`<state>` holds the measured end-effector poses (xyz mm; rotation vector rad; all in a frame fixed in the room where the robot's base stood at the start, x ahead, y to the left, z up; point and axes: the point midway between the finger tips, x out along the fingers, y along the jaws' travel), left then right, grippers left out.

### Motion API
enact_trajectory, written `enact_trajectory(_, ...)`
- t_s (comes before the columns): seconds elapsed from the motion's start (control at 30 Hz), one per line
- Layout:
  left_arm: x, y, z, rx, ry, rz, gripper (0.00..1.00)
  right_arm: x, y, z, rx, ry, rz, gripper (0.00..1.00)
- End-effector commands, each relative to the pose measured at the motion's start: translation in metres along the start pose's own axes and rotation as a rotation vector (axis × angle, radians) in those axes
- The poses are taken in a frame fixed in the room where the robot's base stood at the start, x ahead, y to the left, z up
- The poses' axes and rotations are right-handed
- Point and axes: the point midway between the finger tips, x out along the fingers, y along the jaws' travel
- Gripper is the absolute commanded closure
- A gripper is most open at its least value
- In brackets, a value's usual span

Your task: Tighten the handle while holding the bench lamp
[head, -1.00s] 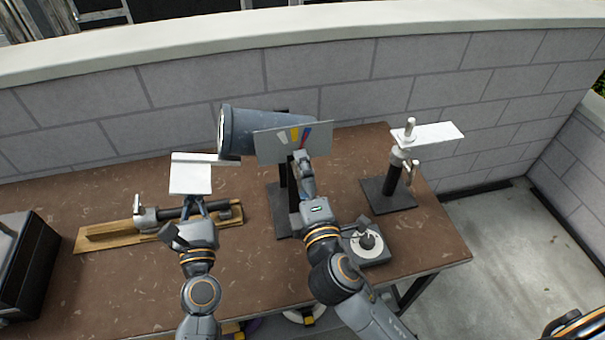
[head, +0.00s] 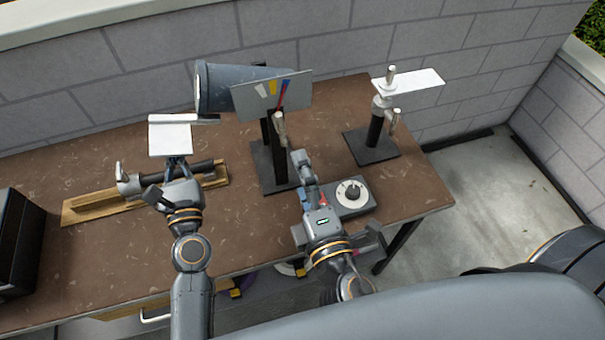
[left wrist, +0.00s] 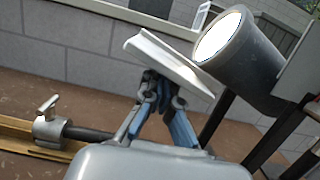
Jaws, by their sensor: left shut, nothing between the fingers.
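The bench lamp (head: 215,88) is a grey cylinder on a black stand (head: 270,175), with a panel (head: 262,95) bearing coloured stripes. Its lit face shows in the left wrist view (left wrist: 220,36). A light metal handle (head: 281,130) sits upright on the stand below the panel, clear of both grippers. My left gripper (head: 177,162) is shut, its tips at a white plate (head: 170,138) left of the lamp; the plate hides the tips in the left wrist view (left wrist: 158,85). My right gripper (head: 301,160) is in front of the stand, apart from the handle; its finger gap is unclear.
A similar stand (head: 375,140) with a white plate (head: 410,84) is at right. A dial box (head: 335,208) lies beside my right gripper. A wooden board (head: 85,208) with a metal tube clamp (head: 128,180) is at left, near a black box (head: 15,240). A block wall backs the table.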

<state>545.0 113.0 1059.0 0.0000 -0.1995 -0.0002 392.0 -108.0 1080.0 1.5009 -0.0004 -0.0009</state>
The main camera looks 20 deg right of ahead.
Motion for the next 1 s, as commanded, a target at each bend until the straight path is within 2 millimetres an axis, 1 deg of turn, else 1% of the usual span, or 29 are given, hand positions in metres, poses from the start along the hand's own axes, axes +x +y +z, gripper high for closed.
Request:
enact_trajectory(0.13,0.0,0.0,0.001,0.0,-0.002,0.0,1.0,-0.005,0.0,0.0,-0.001,0.001,0.0,0.0)
enact_trajectory(0.47,0.0,0.0,0.0,0.0,-0.002,0.0,1.0,-0.005,-0.001,0.0,0.0,0.0,0.0,0.0)
enact_trajectory(1.0,-0.004,0.0,-0.021,0.001,-0.001,0.0,1.0,-0.005,-0.022,-0.002,0.0,0.0,0.0,0.0)
